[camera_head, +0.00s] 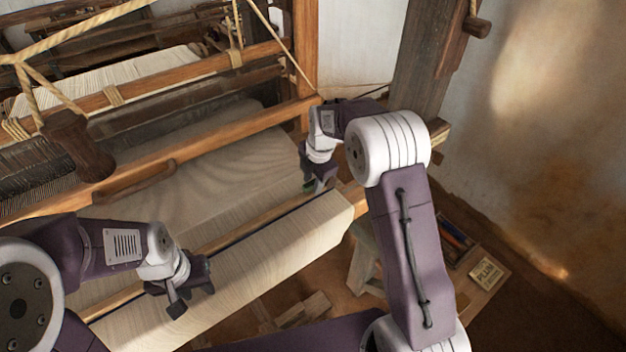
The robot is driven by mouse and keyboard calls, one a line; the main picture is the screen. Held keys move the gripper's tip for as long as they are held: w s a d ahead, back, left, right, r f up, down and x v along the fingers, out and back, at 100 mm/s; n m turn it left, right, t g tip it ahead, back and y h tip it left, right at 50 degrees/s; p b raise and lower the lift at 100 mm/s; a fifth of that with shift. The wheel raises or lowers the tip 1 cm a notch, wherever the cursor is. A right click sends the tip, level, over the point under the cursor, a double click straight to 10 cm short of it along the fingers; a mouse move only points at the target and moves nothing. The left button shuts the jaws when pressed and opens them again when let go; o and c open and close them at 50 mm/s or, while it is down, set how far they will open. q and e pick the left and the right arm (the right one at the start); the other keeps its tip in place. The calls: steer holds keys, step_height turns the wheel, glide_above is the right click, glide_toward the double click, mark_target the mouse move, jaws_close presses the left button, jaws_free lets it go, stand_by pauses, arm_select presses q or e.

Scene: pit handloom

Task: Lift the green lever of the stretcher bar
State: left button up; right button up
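The stretcher bar (240,232) is a long, thin wooden strip lying diagonally across the pale cloth (250,262). A small patch of green (308,184), which looks like the lever, shows at the bar's right end. My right gripper (318,186) points down right at this green patch and hides most of it. I cannot tell whether its fingers hold the lever. My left gripper (190,297) is above the cloth near the bar's left part. Its dark fingertips look spread apart, with nothing seen between them.
A wooden beater beam (200,150) with a handle crosses behind the bar. A dark wooden block (78,145) hangs on ropes at the left. A wooden post (410,70) stands behind my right arm. A low stand with a small box and sign (487,273) is at the right.

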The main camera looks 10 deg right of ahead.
steer(key=shift+w, duration=0.1)
jaws_close()
stand_by(1.1)
